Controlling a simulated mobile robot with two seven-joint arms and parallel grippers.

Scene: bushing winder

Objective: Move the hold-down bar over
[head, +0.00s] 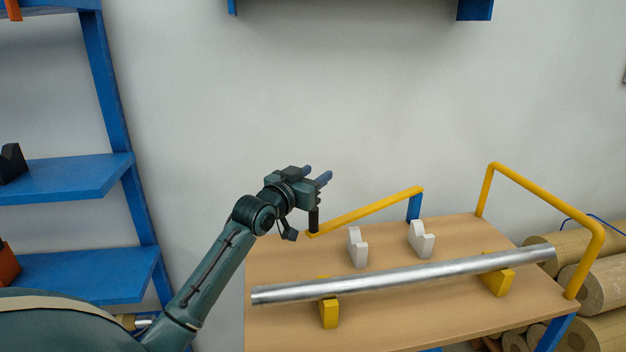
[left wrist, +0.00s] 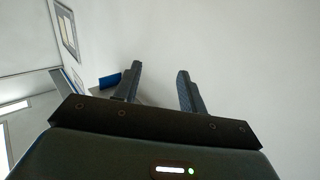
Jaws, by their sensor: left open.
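The hold-down bar (head: 365,211) appears to be the thin yellow bar at the back of the wooden table top. Its right end meets a blue post (head: 414,207), and a black upright grip (head: 313,219) stands at its left end. My left gripper (head: 318,175) is open and empty, just above the black grip, its blue fingers pointing right and up. I cannot tell whether the gripper touches the grip. In the left wrist view the two fingers (left wrist: 158,85) are spread with only the wall between them. My right gripper is not in view.
A long steel bar (head: 400,275) rests on two yellow supports (head: 329,313) across the wooden table top (head: 270,252). Two white notched blocks (head: 357,248) stand behind it. A yellow rail (head: 545,198) rises at the table's right end, near brown rolls (head: 605,278). Blue shelves (head: 75,180) stand left.

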